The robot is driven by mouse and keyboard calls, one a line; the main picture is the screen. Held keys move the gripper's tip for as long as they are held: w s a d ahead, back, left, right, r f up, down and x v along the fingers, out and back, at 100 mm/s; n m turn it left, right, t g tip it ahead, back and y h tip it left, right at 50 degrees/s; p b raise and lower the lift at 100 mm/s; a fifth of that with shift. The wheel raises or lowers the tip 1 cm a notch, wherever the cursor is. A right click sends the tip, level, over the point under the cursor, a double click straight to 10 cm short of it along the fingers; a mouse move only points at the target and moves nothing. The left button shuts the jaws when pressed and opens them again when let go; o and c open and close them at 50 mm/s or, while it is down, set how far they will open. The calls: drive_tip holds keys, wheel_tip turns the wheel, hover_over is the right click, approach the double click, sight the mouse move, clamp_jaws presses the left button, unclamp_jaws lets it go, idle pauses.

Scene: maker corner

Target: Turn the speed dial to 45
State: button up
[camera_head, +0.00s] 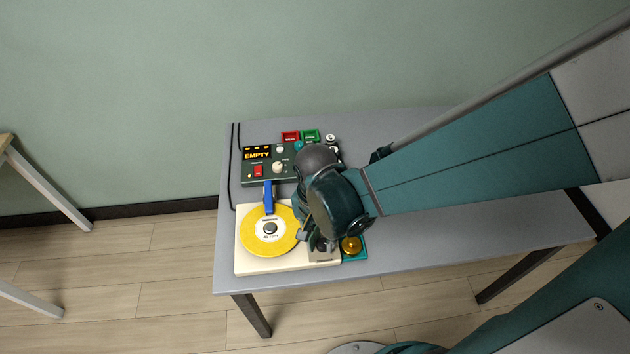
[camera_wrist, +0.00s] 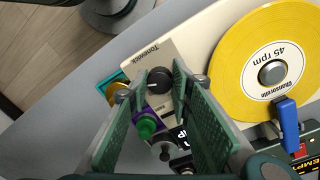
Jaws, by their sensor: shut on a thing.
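The cream record player (camera_head: 252,264) stands at the front left of the grey table, with a yellow record (camera_head: 252,240) on it. In the wrist view the record label reads "45 rpm". The black round speed dial (camera_wrist: 158,80) sits on the player's pale corner plate, near the word "Tonewick". My gripper (camera_wrist: 162,90) is shut on the dial, one green finger on each side of it. In the head view my gripper (camera_head: 318,240) reaches down over the player's right end and mostly hides the dial. I cannot read any speed marks around the dial.
A blue tonearm piece (camera_head: 268,197) stands at the record's back edge. Behind is a dark control box (camera_head: 250,178) showing "EMPTY". A brass round thing (camera_head: 351,245) sits in a teal tray beside the player. A green knob (camera_wrist: 146,126) lies close to my fingers. The table's right side is clear.

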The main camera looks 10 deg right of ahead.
sight(320, 242)
drive_tip(key=shift+m, duration=0.9)
drive_tip(key=o, duration=0.9)
drive_tip(key=shift+r, duration=0.15)
wheel_tip(320, 242, up, 12)
drive_tip(key=shift+w+a, duration=0.3)
idle(0.3)
idle(0.6)
